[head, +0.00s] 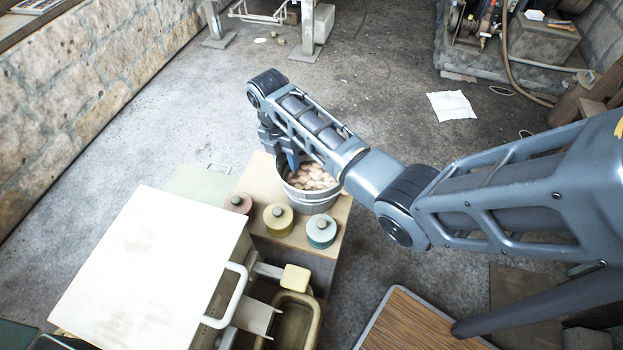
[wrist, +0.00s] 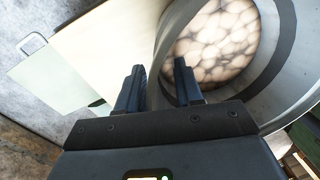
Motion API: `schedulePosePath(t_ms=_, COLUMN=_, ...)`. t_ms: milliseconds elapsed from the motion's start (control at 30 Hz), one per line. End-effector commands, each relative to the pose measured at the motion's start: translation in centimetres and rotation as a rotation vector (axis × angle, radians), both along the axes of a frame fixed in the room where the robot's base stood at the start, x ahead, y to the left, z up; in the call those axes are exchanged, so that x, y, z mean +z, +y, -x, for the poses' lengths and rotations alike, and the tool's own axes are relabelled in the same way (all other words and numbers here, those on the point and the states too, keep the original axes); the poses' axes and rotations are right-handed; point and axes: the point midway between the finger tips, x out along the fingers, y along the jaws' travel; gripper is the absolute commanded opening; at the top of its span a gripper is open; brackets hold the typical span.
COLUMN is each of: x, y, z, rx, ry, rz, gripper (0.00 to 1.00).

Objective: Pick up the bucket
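The bucket (head: 311,203) is grey metal and round, filled with pale rounded lumps (head: 312,176). It stands upright on a wooden box top, and part of its rim is hidden behind my arm in the head view. In the wrist view the bucket (wrist: 284,85) fills the right side. My gripper (head: 286,160) points down at the bucket's far left rim. In the wrist view my gripper (wrist: 160,72) has its fingers apart, one over the bucket's inside and one outside the rim. The rim lies between them; I cannot tell whether either finger touches it.
Red (head: 239,203), yellow (head: 278,218) and teal (head: 321,231) lidded jars stand close in front of the bucket. A large white-topped unit (head: 150,270) is at the left front. A wood-topped table (head: 415,325) is at the front. The floor behind is mostly clear.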

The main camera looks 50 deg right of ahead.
Motion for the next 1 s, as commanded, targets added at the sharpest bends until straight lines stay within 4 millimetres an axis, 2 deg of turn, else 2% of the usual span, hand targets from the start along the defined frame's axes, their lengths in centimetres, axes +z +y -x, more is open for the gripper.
schedulePosePath(t_ms=67, x=0.02, y=-0.01, z=0.00, rx=0.000, ry=0.000, rz=0.000, gripper=0.30)
schedulePosePath(t_ms=367, x=0.05, y=-0.01, z=-0.02, rx=0.000, ry=0.000, rz=0.000, gripper=0.01)
schedulePosePath(t_ms=1000, x=0.07, y=-0.03, z=-0.01, rx=-0.001, ry=0.000, rz=0.000, gripper=0.00)
